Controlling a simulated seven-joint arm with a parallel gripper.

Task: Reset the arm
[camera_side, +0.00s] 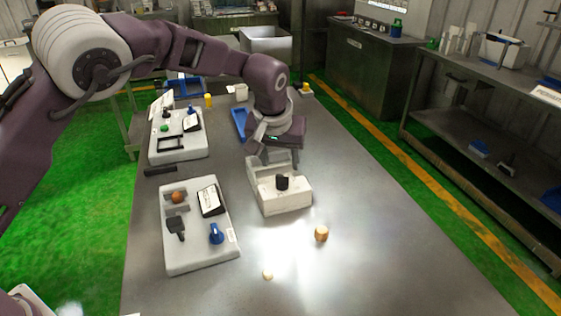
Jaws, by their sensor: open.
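My arm reaches in from the left, and my gripper (272,160) points down above the back part of a white box (285,200) on the grey table. The box has a black knob on its top (282,183). My gripper is open; its fingers are small and pale against the box, and I cannot tell whether they touch it. Nothing is visibly held.
A white panel (200,250) with a blue knob (216,233), a black handle and an orange ball stands left of the box. Another panel (180,146) stands behind it. Two small wooden pieces (321,233) (267,274) lie in front. The table's right side is clear.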

